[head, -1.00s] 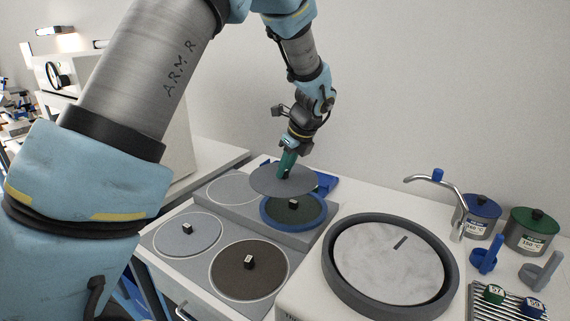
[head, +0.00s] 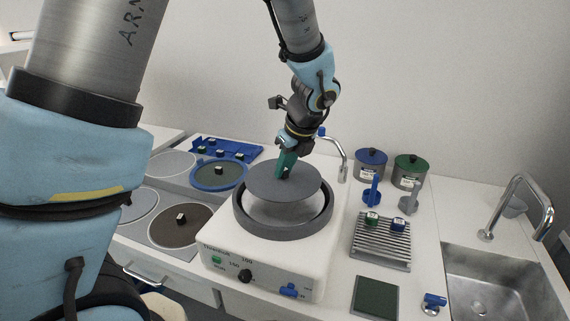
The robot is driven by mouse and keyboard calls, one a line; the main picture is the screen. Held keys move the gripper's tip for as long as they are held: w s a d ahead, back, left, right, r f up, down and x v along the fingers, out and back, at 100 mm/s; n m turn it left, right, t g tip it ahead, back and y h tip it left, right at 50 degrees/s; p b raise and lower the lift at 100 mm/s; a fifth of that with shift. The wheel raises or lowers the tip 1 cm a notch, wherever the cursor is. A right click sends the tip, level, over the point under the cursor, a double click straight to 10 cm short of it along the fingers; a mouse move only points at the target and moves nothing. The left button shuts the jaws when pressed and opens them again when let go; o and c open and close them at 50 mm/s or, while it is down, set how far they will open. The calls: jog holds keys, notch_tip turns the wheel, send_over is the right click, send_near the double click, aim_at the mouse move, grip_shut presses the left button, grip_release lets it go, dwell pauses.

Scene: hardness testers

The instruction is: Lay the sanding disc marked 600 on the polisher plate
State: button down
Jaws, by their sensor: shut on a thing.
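My gripper (head: 286,166) is shut on a grey sanding disc (head: 304,184) by the small handle at its middle. No mark on the disc can be read. The disc is about level and hangs above the polisher, apart from the plate as far as I can tell. The polisher plate (head: 275,214) is pale and round, set inside a dark grey bowl (head: 243,224). The disc hides the plate's far part.
Left of the polisher lie a brown disc (head: 180,234), a pale disc (head: 129,205) and a dark green disc (head: 207,176) on a blue ring. A slatted rack (head: 378,250) holds two small blocks on the right. A tap (head: 341,152) stands behind the bowl.

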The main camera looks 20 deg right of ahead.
aim_at(287, 179)
jog(key=shift+f+b, duration=2.1)
jog(key=shift+f, duration=0.15)
jog(key=shift+f, duration=0.55)
jog(key=c, duration=0.7)
grip_release()
